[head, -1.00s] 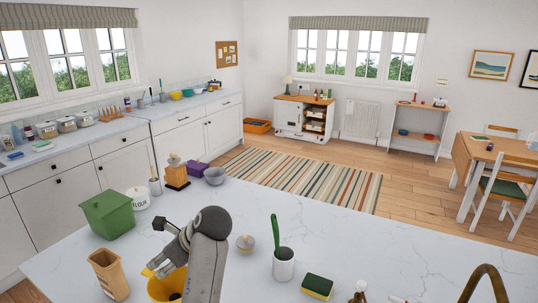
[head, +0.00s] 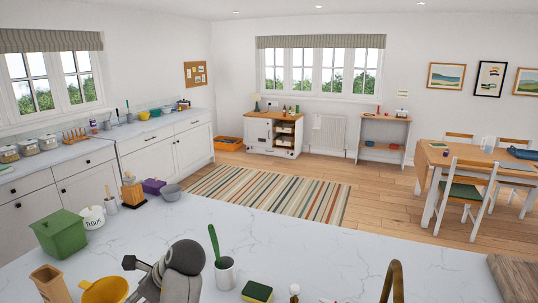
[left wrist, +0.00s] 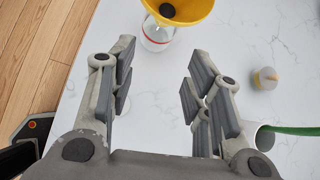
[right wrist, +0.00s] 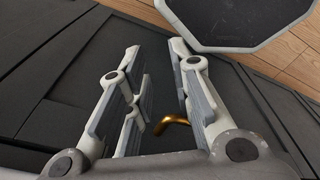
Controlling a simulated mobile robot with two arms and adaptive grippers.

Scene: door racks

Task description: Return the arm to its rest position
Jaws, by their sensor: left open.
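My left gripper (head: 138,279) is low in the head view, over the front of the white marble counter. In the left wrist view the left gripper (left wrist: 160,85) has its jaws apart, with nothing between them. The yellow funnel (head: 105,290) is just left of it in the head view. In the left wrist view the funnel (left wrist: 190,18) sits on a clear jar (left wrist: 158,38) with a red ring, beyond the fingertips and apart from them. My right gripper (right wrist: 160,65) shows only in its wrist view, open and empty.
On the counter (head: 330,255) stand a green bin (head: 60,233), a wooden holder (head: 50,284), a flour canister (head: 92,217), a white pot (head: 225,273) with a green-handled brush, and a sponge (head: 257,292). A brass tap (head: 392,280) rises at the front right.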

